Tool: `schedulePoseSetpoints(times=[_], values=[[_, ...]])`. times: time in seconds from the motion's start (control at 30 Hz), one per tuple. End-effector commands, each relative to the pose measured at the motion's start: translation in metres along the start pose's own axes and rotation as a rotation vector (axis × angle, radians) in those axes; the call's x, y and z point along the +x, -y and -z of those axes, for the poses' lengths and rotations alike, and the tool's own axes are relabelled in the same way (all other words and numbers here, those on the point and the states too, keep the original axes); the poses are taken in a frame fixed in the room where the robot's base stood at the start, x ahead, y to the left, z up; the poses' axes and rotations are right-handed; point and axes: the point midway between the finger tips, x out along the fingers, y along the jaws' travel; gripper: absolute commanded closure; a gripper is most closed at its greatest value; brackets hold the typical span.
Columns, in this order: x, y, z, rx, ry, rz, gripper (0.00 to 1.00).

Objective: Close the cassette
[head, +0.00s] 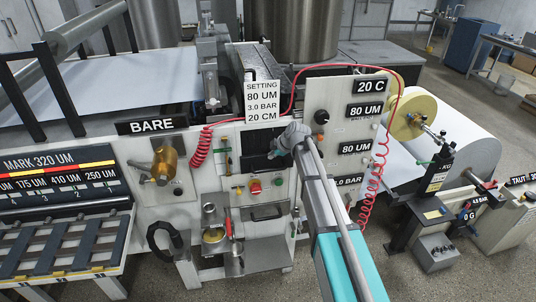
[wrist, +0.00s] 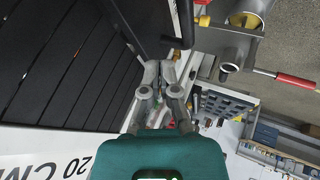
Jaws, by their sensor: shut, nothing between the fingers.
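I cannot tell for certain which part is the cassette. A dark recessed panel (head: 257,140) sits in the pale machine front below the setting sign, partly hidden by my gripper. My gripper (head: 280,147) is in front of this panel's right side. In the wrist view my gripper (wrist: 160,70) has its fingers together and empty. A large black slatted face (wrist: 65,65) fills the left of that view, with a dark bar (wrist: 183,22) beyond the fingertips. Whether the fingers touch either is unclear.
The setting sign (head: 262,101) hangs above the panel. A red coiled hose (head: 201,147) is at left and another red hose (head: 377,165) at right. Below are a red button (head: 255,187), a grey handle (head: 265,212) and a shelf of cups (head: 214,236). The paper roll (head: 465,145) stands at right.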

Motion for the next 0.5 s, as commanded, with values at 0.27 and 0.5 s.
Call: schedulePoseSetpoints(times=[0.27, 0.5], values=[[-0.0139, -0.001, 0.0004, 0.0, 0.0, 0.0, 1.0], [-0.0139, -0.0008, 0.0, 0.0, 0.0, 0.0, 1.0]])
